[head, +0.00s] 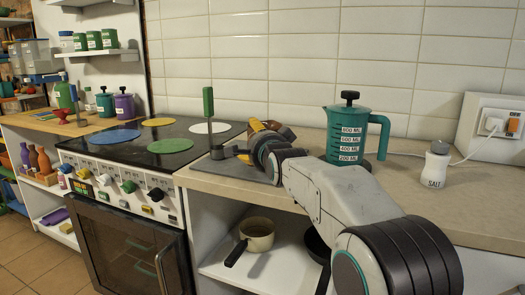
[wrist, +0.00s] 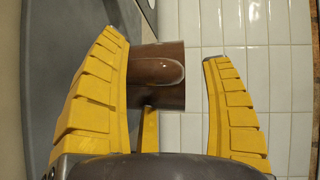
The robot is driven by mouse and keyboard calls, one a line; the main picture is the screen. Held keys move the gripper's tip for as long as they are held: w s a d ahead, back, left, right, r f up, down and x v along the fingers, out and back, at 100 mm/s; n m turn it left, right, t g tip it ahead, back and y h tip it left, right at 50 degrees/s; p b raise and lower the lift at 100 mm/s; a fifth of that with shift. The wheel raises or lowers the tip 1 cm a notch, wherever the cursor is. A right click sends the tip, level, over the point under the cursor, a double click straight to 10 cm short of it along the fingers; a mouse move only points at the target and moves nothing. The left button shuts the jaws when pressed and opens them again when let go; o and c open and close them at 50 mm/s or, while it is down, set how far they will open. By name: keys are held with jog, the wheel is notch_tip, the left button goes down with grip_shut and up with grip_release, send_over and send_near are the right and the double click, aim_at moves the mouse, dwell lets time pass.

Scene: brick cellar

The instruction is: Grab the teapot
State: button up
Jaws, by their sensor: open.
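A brown, rounded vessel (wrist: 155,80), which I take to be the teapot, shows in the wrist view with a rounded, lighter-edged part on its face. My gripper (wrist: 165,50) is open, with its yellow fingers on either side of the vessel. The vessel lies closer to the left finger and overlaps its edge; a gap shows to the right finger. I cannot tell whether they touch. In the head view my gripper (head: 260,128) is over the counter by the stove, and only a bit of brown (head: 287,132) shows behind it. My arm hides most of the vessel there.
A teal measuring jug (head: 345,140) stands right of my gripper, near the tiled wall. A salt shaker (head: 436,165) and a wall socket (head: 494,123) are further right. A green-handled upright tool (head: 208,103) stands left of my gripper, beside the stove (head: 150,145).

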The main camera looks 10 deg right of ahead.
jog(key=shift+o, duration=0.2)
grip_shut()
dwell(0.6)
